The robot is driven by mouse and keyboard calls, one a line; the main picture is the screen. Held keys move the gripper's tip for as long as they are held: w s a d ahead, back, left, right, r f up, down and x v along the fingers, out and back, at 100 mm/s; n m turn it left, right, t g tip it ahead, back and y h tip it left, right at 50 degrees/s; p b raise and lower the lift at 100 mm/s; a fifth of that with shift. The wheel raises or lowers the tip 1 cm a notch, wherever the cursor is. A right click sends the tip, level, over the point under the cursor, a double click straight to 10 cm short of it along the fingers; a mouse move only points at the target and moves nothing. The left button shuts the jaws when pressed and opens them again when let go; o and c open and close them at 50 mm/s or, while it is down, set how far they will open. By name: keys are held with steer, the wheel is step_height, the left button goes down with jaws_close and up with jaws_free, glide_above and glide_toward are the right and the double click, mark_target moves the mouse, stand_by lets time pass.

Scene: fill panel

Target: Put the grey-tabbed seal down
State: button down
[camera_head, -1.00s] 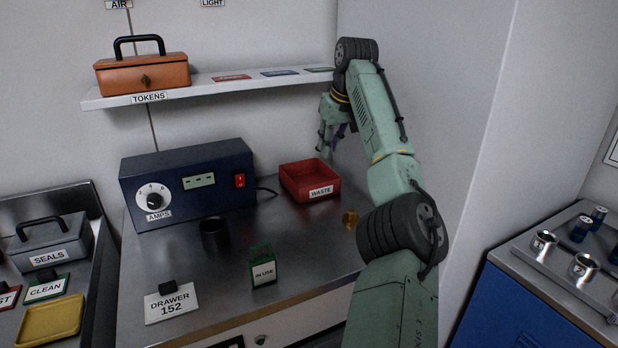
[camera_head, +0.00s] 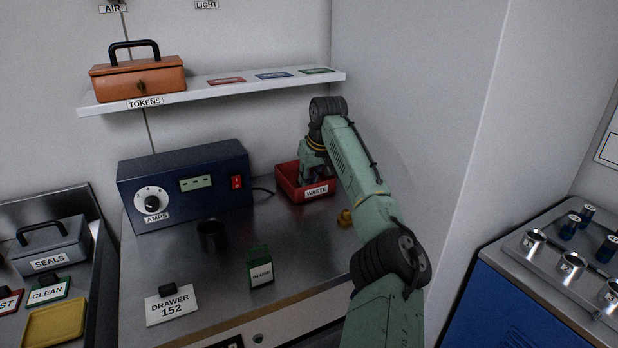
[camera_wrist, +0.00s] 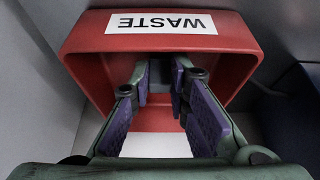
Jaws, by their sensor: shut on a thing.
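My gripper (camera_wrist: 162,82) is shut, its purple-padded fingers reaching down into the red WASTE tray. In the head view my gripper (camera_head: 313,178) is low over the tray and partly inside its outline. The grey-tabbed seal (camera_wrist: 161,73) is mostly hidden; only a small dark grey piece shows between the fingertips in the wrist view. Whether the seal touches the tray floor cannot be told. The WASTE tray (camera_head: 290,190) stands on the steel bench against the back wall; its labelled front wall (camera_wrist: 88,47) fills the top of the wrist view.
The navy AMPS box (camera_head: 215,205) stands left of the tray. A black cup (camera_head: 211,236), a green IN USE holder (camera_head: 260,268) and a small brass piece (camera_head: 345,218) stand on the bench (camera_head: 230,295). The shelf (camera_head: 215,92) is above; a side wall is close at right.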

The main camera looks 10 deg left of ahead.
steer(key=shift+s+f, duration=0.15)
steer(key=shift+f, duration=0.5)
steer(key=c, duration=1.5)
jaws_free()
steer(key=shift+f, duration=0.3)
steer(key=shift+c, duration=0.2)
steer(key=shift+d, duration=0.1)
steer(key=shift+r, duration=0.55)
steer(key=b+v, duration=0.3)
steer(key=v, duration=0.9)
steer(key=shift+r, duration=0.4)
steer(key=shift+f, duration=0.1)
